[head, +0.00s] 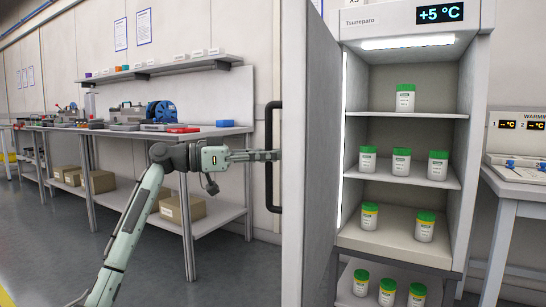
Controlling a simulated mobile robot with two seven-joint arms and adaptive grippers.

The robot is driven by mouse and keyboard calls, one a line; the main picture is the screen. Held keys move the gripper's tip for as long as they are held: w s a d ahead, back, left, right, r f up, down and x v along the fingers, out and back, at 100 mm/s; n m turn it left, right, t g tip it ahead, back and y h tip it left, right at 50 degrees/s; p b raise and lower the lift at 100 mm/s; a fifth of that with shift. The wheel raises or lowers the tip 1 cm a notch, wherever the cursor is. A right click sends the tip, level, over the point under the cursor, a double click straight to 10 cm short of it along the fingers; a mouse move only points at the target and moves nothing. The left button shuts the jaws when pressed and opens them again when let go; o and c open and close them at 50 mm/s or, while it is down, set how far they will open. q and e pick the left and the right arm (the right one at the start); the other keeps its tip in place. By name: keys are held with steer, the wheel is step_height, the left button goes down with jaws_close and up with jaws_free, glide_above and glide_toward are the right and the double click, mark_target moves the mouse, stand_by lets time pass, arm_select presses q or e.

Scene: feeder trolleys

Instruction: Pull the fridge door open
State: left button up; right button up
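The fridge (472,150) stands right of centre with a lit display reading +5 °C. Its door (306,150) stands wide open, swung out to the left, and I see its edge and inner face. The dark bar handle (272,190) is on the door's outer side, facing left. My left gripper (268,156) reaches in from the left, and its fingers are closed at the middle of the handle bar. The door hides part of the fridge's left side. My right gripper is not in view.
Several green-capped jars (402,161) stand on the fridge shelves. A long bench (215,131) with tools and boxes runs along the wall at left, behind my arm. A table (516,186) with a warming unit stands at right. The floor at left is clear.

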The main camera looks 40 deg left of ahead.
arm_select(q)
steer(key=o, duration=0.5)
steer(key=shift+s, duration=0.3)
steer(key=shift+c, duration=0.2)
steer(key=shift+o, duration=0.3)
steer(key=shift+w, duration=0.1)
steer(key=v, duration=1.2)
